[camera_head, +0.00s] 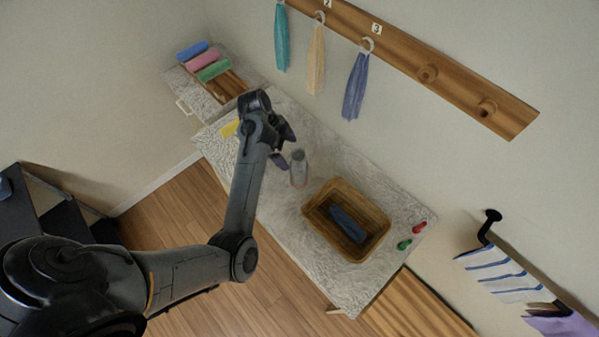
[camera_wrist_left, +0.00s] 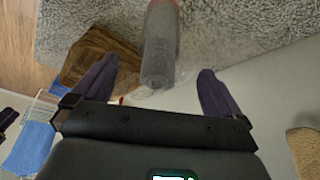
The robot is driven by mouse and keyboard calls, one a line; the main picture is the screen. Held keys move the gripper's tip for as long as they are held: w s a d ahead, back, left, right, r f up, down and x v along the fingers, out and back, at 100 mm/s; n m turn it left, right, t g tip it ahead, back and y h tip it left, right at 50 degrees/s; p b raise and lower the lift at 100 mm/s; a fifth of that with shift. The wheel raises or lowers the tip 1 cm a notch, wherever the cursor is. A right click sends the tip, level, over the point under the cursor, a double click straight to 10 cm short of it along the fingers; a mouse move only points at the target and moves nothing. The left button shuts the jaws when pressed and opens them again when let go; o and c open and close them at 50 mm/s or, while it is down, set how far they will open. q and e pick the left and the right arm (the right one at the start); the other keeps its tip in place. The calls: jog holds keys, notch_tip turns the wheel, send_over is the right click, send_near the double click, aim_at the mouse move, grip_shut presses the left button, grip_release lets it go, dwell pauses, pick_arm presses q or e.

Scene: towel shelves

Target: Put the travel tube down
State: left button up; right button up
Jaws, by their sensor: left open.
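A grey tube (camera_head: 298,168), apparently the travel tube, stands upright on the speckled grey countertop (camera_head: 330,165), left of the basket. It also shows in the left wrist view (camera_wrist_left: 160,45), between and beyond the two dark fingers. My left gripper (camera_head: 284,148) is open and empty, just left of the tube, with a finger close to it. The left wrist view shows the spread fingers (camera_wrist_left: 157,68) with a gap on each side of the tube. I cannot tell whether any finger touches it. My right gripper is not in view.
A wooden basket (camera_head: 318,233) holds a dark blue item (camera_head: 347,224). Small red (camera_head: 419,227) and green (camera_head: 404,244) items lie to its right. A yellow item (camera_head: 230,129) lies behind my left forearm. Rolled towels (camera_head: 203,62) lie at the far left; towels hang from the wall rack (camera_head: 400,62).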

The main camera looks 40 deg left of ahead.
pick_arm(q)
jog(key=shift+p+x, duration=0.8)
jog(key=shift+x, duration=2.95)
jog(key=shift+d+f, duration=0.25)
jog(key=shift+f, duration=0.05)
jog(key=shift+r, duration=0.1)
jog(key=c, duration=1.5)
